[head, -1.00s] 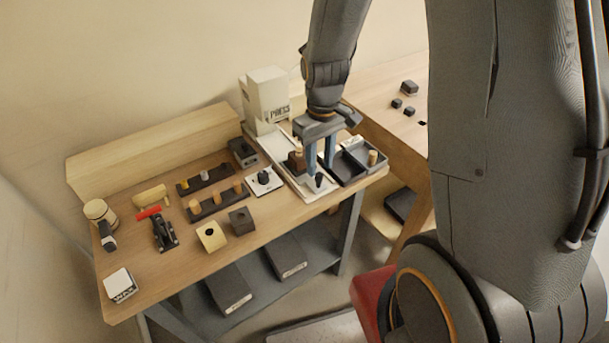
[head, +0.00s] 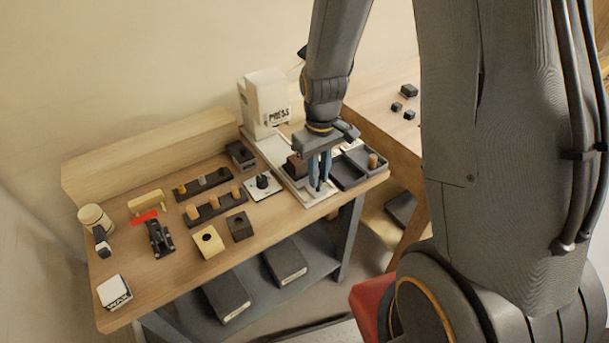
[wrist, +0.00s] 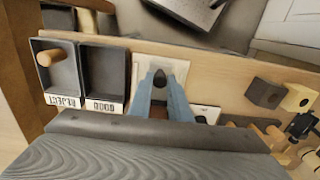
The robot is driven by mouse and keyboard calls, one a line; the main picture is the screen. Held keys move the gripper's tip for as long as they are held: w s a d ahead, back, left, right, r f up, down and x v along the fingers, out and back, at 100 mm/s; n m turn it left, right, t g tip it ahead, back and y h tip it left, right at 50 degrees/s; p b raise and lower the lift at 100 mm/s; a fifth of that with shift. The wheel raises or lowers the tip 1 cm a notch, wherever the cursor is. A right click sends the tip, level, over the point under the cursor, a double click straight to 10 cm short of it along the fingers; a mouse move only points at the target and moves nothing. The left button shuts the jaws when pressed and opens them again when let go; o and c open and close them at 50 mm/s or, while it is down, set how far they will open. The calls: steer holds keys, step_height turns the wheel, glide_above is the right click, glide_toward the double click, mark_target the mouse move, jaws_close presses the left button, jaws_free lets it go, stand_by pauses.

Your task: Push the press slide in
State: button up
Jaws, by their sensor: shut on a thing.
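The white press (head: 267,104), marked PRESS, stands at the back of the bench. Its pale slide track (head: 272,152) runs forward to the bench's front edge. A dark brown block (head: 296,167) sits on the slide, beside my gripper. My gripper (head: 319,186) points down at the front end of the slide, with its blue fingers shut on a dark knob. The wrist view shows the dark knob (wrist: 160,77) between the fingertips, over the pale slide plate (wrist: 178,70). The fingers hide part of the slide, and the press is out of the wrist view.
Two dark bins (head: 349,172) stand close to the right of the slide; the one labelled REJECT (wrist: 57,80) holds a wooden peg (wrist: 50,57). A white plate with a black knob (head: 263,184) lies to the left. Peg racks (head: 216,206) and blocks fill the bench's left part.

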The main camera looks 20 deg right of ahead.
mark_target(303, 163)
steer(key=shift+w+a, duration=0.3)
steer(key=shift+w, duration=0.55)
steer(key=shift+w+a, duration=0.25)
steer(key=shift+w, duration=0.6)
steer(key=shift+w+a+t+b, duration=0.2)
steer(key=shift+w+a+t, duration=0.1)
steer(key=shift+w, duration=0.55)
steer(key=shift+w+a+t+b, duration=0.15)
steer(key=shift+w+a+t, duration=0.15)
steer(key=shift+w, duration=0.5)
steer(key=shift+w+a+t+y+b, duration=0.25)
steer(key=shift+w+t+b, duration=0.15)
steer(key=shift+w+b, duration=0.5)
steer(key=shift+w+a+t+y+b, duration=0.2)
steer(key=shift+w+t+b, duration=0.25)
steer(key=shift+b, duration=0.75)
steer(key=shift+w, duration=0.15)
steer(key=shift+w+b, duration=0.2)
steer(key=shift+b, duration=0.45)
